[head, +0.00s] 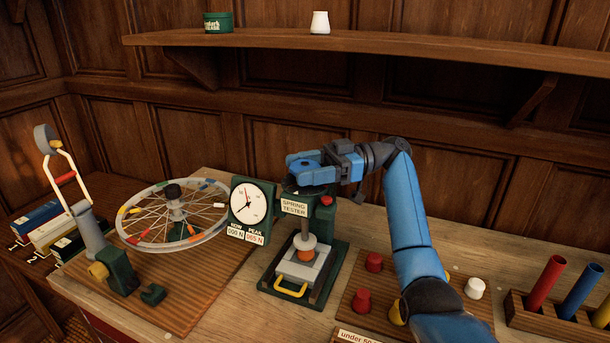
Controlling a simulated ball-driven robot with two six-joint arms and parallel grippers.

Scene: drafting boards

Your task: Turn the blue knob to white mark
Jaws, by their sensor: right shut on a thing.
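The green spring tester (326,228) stands on the bench, with a white round dial (252,203) on its left and a "SPRING TESTER" label on its front. My right gripper (303,169) comes from the right over the top of the tester. Its blue fingers are shut around the blue knob (301,166) there. The fingers cover most of the knob, and blue on blue makes its outline hard to tell. I cannot make out the white mark. My left gripper is not in view.
A spoked wheel (150,243) lies left of the tester. A board with red knobs (374,262) and a white one (474,288) is beside my right arm. A rack of coloured tubes (543,301) stands far right. A wall shelf (350,40) runs above.

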